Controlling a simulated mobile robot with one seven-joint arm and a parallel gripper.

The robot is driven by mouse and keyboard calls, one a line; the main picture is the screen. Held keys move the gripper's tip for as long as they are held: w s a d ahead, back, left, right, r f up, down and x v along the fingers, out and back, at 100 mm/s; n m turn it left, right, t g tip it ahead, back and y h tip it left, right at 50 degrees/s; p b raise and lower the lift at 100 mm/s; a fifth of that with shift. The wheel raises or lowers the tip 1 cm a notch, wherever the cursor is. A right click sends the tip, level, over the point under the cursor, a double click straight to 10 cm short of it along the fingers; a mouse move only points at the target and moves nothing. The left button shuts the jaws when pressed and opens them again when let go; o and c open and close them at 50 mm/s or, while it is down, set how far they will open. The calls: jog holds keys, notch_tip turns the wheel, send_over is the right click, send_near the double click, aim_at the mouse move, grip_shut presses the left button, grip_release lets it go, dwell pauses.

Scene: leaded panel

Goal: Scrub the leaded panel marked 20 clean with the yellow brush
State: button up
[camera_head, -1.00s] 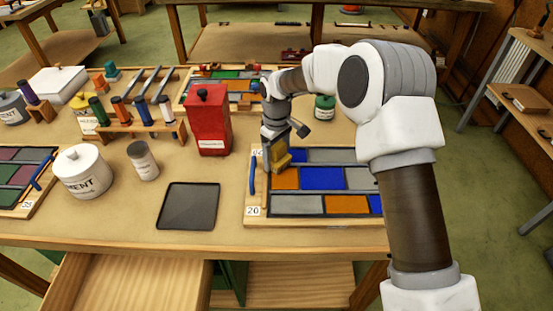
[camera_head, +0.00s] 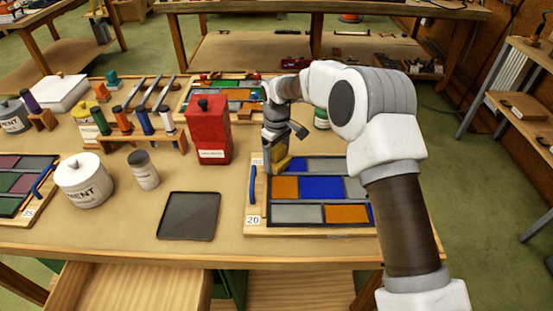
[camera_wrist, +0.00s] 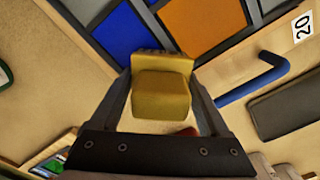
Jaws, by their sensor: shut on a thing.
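The leaded panel marked 20 (camera_head: 297,213) lies flat in its wooden frame at the table's front right. It has grey, blue and orange panes and a blue handle (camera_head: 253,183) on its left side. My gripper (camera_head: 279,150) is over the panel's far left corner, shut on the yellow brush (camera_head: 282,163). In the wrist view the brush (camera_wrist: 160,95) sits between the two fingers, with blue and orange panes beyond it. Whether the brush touches the glass I cannot tell. The number 20 label (camera_wrist: 303,26) shows in the wrist view.
A dark tray (camera_head: 188,216) lies left of the panel. A red canister (camera_head: 208,128) stands behind it. A white cement pot (camera_head: 83,180), a grey jar (camera_head: 144,170) and another panel (camera_head: 22,185) are at left. A rack of coloured tubes (camera_head: 140,128) stands behind.

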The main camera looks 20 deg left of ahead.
jog(key=shift+w, duration=0.1)
jog(key=shift+w+a+p, duration=0.2)
jog(key=shift+w+a, duration=0.05)
jog(key=shift+w, duration=0.45)
jog(key=shift+w+a+p, duration=0.2)
jog(key=shift+w, duration=0.45)
jog(key=shift+r+p, duration=1.7)
jog(key=shift+r, duration=1.3)
